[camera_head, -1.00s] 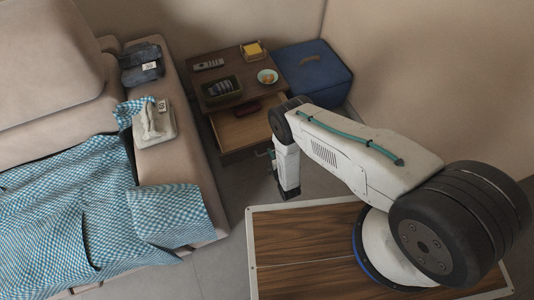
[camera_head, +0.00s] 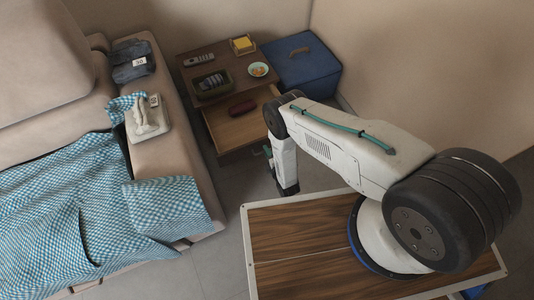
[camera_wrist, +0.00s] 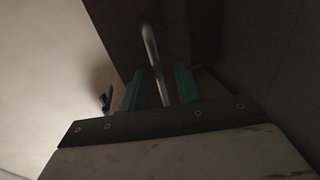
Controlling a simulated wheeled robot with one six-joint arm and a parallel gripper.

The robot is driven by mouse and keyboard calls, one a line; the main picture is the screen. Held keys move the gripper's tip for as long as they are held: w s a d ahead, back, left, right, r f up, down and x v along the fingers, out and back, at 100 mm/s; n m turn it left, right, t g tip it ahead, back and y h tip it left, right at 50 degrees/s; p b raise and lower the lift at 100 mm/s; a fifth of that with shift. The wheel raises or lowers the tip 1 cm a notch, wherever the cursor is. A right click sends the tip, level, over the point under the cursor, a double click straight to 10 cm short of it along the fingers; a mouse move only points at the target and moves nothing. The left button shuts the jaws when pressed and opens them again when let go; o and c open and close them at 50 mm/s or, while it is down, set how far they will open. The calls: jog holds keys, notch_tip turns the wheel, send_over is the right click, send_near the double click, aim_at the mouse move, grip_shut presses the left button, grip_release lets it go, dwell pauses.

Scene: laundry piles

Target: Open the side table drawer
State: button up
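The brown side table (camera_head: 222,62) stands between the sofa and the wall. Its drawer (camera_head: 233,130) is pulled well out, showing a pale wooden inside with a dark red case (camera_head: 242,108) in it. My gripper (camera_head: 267,151) is low at the drawer's front, mostly hidden by my arm in the head view. In the wrist view, the two green fingers of my gripper (camera_wrist: 160,84) are apart, with the metal drawer handle (camera_wrist: 151,45) between them. A gap shows on each side of the handle. The drawer front (camera_wrist: 185,30) is dark wood.
A remote (camera_head: 199,60), a dark tray (camera_head: 211,84), a small bowl (camera_head: 258,69) and a yellow item (camera_head: 242,43) stand on the table. A blue box (camera_head: 300,68) is right of it. The sofa arm (camera_head: 165,150) is close on the left.

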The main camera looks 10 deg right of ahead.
jog(key=shift+d, duration=0.1)
jog(key=v, duration=0.7)
jog(key=shift+s, duration=0.35)
jog(key=shift+d, duration=0.1)
